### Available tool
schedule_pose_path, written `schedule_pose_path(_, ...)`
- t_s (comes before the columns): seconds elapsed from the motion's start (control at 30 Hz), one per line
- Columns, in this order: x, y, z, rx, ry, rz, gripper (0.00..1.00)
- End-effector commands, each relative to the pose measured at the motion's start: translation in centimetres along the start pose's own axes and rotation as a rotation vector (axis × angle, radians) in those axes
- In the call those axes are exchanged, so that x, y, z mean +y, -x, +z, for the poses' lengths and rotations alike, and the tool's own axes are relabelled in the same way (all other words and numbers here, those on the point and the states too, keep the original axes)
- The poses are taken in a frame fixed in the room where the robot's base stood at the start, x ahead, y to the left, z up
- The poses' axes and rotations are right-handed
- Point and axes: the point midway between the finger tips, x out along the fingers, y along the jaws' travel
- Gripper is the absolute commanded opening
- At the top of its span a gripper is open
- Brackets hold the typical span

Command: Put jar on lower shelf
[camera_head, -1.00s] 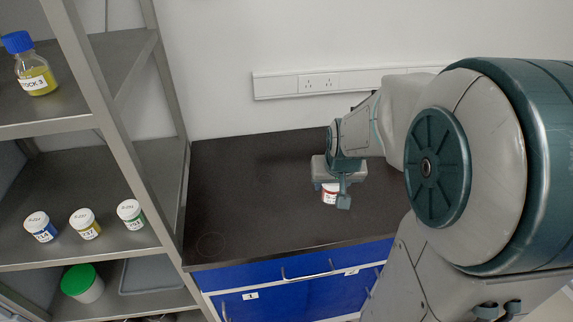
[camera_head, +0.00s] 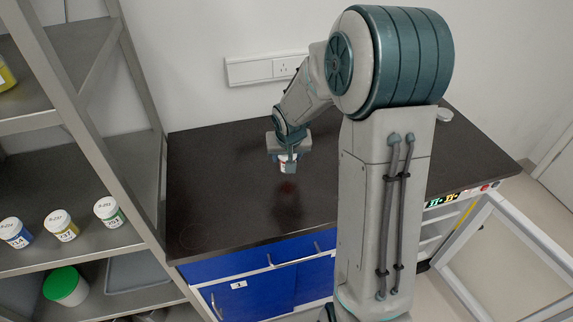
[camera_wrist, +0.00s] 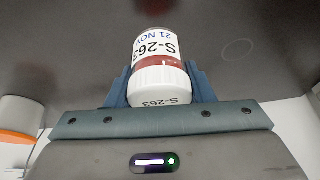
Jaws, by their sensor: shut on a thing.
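A small jar (camera_head: 287,164) with a white lid and a white and red label is held by my gripper (camera_head: 288,157) above the dark bench top. In the wrist view the jar (camera_wrist: 158,62) sits between the two fingers of my gripper (camera_wrist: 160,85), its label reading S-263. The grey metal shelf unit stands at the left; its upper visible board (camera_head: 95,75) and a middle board (camera_head: 130,238) show. A lower board (camera_head: 150,298) lies beneath. My gripper is to the right of the shelf unit, apart from it.
Three small white-lidded jars, blue (camera_head: 15,233), yellow (camera_head: 62,225) and green (camera_head: 109,212), stand along the middle board's front. A green-lidded tub (camera_head: 66,286) and a grey tray (camera_head: 130,271) are below. The dark bench top (camera_head: 220,190) is mostly clear. A shelf post (camera_head: 100,135) stands in front.

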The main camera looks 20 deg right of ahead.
Motion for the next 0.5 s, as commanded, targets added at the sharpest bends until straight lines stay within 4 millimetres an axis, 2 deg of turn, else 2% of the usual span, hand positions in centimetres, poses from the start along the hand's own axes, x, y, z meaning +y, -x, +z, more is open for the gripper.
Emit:
schedule_pose_path(0.23, 0.0, -3.2, 1.4, -0.005, 0.002, 0.001, 0.24)
schedule_pose_path(0.5, 0.1, -3.6, 1.5, -0.001, 0.000, 0.000, 0.24)
